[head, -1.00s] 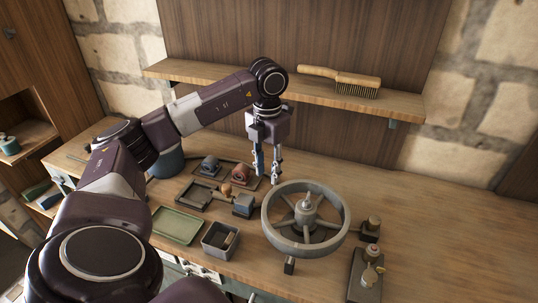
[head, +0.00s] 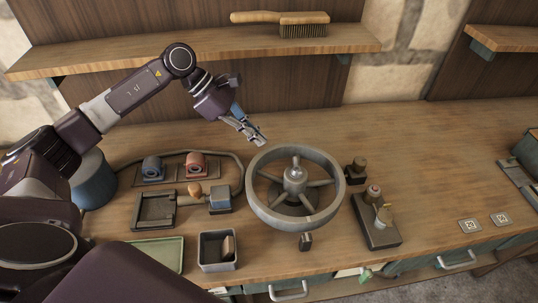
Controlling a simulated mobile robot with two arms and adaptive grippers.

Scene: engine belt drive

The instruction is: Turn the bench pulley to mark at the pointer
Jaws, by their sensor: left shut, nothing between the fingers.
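The bench pulley (head: 295,175) is a grey spoked wheel with a raised hub, lying flat on the bench in the middle of the head view. A small dark block (head: 305,241) stands at its front edge; I cannot tell whether it is the pointer. No mark can be made out on the rim. My left gripper (head: 262,141) is shut and empty, tilted down to the right, near the far left part of the rim. I cannot tell whether it touches the rim. My right gripper is not in view.
A small block with a brown top (head: 356,172) and a dark base with knobs (head: 377,222) stand right of the pulley. A grey bin (head: 217,250), a green tray (head: 158,252) and small fixtures lie left. A shelf (head: 190,52) with a brush (head: 303,25) is behind.

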